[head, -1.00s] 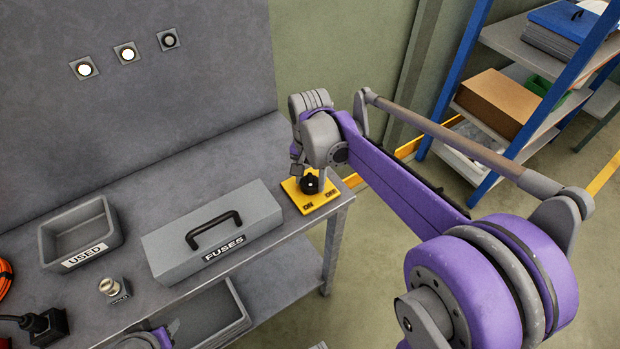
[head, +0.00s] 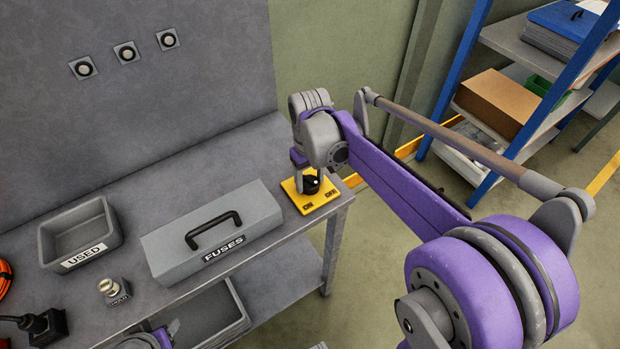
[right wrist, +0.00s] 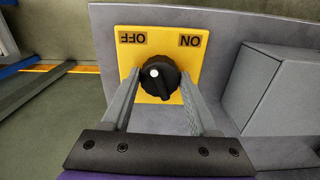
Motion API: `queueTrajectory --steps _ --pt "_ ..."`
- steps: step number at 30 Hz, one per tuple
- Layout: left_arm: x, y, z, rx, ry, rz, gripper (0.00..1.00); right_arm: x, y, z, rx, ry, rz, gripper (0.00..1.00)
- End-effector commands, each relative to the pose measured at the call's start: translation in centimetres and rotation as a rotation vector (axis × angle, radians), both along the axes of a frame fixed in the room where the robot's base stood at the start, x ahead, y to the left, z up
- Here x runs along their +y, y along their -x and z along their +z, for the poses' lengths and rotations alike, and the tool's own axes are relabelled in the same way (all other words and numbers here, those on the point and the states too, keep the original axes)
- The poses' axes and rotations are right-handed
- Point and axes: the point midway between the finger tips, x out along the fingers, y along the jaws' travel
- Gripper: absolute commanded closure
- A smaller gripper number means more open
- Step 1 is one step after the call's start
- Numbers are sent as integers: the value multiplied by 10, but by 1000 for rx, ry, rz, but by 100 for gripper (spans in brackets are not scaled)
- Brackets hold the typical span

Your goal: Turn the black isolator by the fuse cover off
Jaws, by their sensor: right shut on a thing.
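The black isolator (head: 311,185) is a round knob on a yellow plate (head: 290,188) marked ON and OFF, at the right end of the bench. My right gripper (right wrist: 161,82) is shut on the knob (right wrist: 163,86), one finger on each side. In the right wrist view the knob's white dot faces the upper left, on the OFF side. The grey fuse cover (head: 165,243), labelled FUSES with a black handle, lies left of the plate. A purple and grey part of my left arm shows at the bottom edge; its jaws are not clear.
A grey USED bin (head: 108,222) and a small metal-topped piece (head: 108,287) stand left of the cover. A black plug (head: 42,327) is at lower left. Three lamps (head: 125,53) on the back panel look dark. A blue-framed shelf (head: 458,85) stands at right.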

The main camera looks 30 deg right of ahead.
Motion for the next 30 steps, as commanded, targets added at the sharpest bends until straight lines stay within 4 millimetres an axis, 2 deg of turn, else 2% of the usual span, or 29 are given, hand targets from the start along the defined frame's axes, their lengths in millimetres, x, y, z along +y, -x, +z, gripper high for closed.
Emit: queueTrajectory --steps 6,15,30 --pt "0 0 0 0 0 0 50 0 0 0 -1 0 176 95" --pt "0 0 0 0 0 0 50 0 0 0 -1 0 335 95" --pt "0 0 0 0 0 0 50 0 -1 1 -1 1 397 95"
